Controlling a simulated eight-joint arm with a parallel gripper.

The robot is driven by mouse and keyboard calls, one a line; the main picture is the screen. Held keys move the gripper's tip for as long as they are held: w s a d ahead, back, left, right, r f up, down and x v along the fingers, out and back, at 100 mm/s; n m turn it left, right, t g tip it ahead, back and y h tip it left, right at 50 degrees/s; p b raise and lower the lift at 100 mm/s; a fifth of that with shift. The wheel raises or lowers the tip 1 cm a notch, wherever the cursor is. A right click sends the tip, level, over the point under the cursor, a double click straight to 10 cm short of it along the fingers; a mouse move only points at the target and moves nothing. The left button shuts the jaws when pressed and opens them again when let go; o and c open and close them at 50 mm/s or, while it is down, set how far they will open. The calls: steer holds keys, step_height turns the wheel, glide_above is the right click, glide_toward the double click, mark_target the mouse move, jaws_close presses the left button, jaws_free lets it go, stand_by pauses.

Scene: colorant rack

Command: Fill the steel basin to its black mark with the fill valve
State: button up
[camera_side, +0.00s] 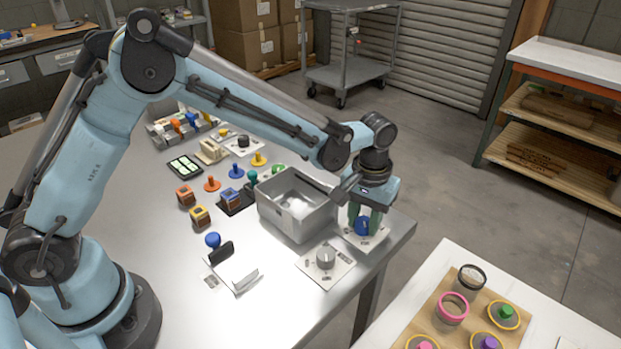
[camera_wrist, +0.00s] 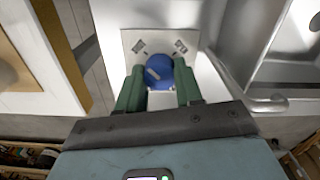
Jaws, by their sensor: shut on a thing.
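The steel basin (camera_side: 283,215) stands near the right end of the metal table, open at the top. Its side and a spout-like bar show at the right in the wrist view (camera_wrist: 232,95). The inside floor is only partly visible, and I cannot make out the black mark or a water level. A blue knob (camera_wrist: 158,71) sits on a white plate (camera_wrist: 130,42) beside the basin; I take it for the fill valve. My gripper (camera_wrist: 159,80) points down with its green fingers shut on the blue knob, one on each side. The side view shows the same grip (camera_side: 363,225).
A grey knob on a white plate (camera_side: 325,258) lies just in front of the basin. Colored stampers and small cubes (camera_side: 200,216) stand left of it. A second table (camera_side: 455,262) with jars is at the lower right, across a gap.

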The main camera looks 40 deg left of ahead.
mark_target(364, 222)
steer(key=shift+c, duration=0.8)
steer(key=shift+m, duration=2)
steer(key=o, duration=1)
steer(key=shift+o, duration=0.2)
steer(key=shift+r, duration=0.1)
step_height(364, 222, up, 12)
